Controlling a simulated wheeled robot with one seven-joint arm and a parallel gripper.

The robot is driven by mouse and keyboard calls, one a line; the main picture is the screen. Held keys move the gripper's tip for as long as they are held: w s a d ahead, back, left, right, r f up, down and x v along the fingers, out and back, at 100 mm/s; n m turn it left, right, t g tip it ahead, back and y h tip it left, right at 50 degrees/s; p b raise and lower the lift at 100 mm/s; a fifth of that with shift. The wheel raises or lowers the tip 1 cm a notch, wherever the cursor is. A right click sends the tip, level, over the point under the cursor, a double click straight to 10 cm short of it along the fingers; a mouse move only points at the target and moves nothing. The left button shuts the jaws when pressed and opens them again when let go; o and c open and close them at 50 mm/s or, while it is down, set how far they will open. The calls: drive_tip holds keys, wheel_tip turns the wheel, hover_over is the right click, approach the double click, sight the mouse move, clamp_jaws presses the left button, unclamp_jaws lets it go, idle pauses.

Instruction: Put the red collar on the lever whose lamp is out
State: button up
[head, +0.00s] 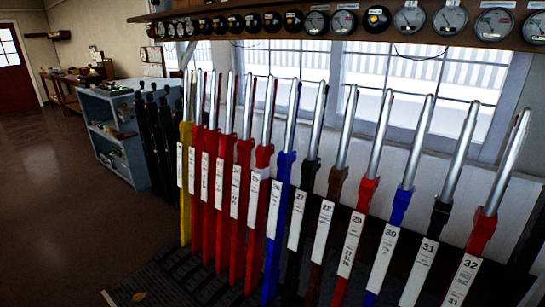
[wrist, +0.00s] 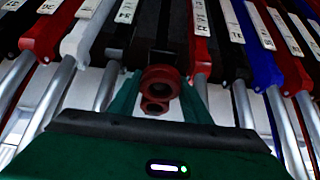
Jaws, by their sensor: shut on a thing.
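In the wrist view my gripper (wrist: 158,92) is shut on the red collar (wrist: 161,80), a ring with a round hole and a smaller ring below it. The collar is held in front of the row of levers, and I see no lever through its hole. In the head view the levers (head: 349,130) stand in a row with silver handles, coloured lower parts and white number plates. The plates run up to 32 (head: 465,276) at the right. My gripper and the collar do not show in the head view. I cannot tell which lever's lamp is out.
A wooden shelf (head: 270,8) above the levers carries several round dials, one with a yellow face (head: 377,17). A grey-blue cabinet (head: 118,150) stands behind the far end of the row. The brown floor (head: 60,220) at the left is clear.

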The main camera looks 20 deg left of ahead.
drive_tip(key=shift+r, duration=3.5)
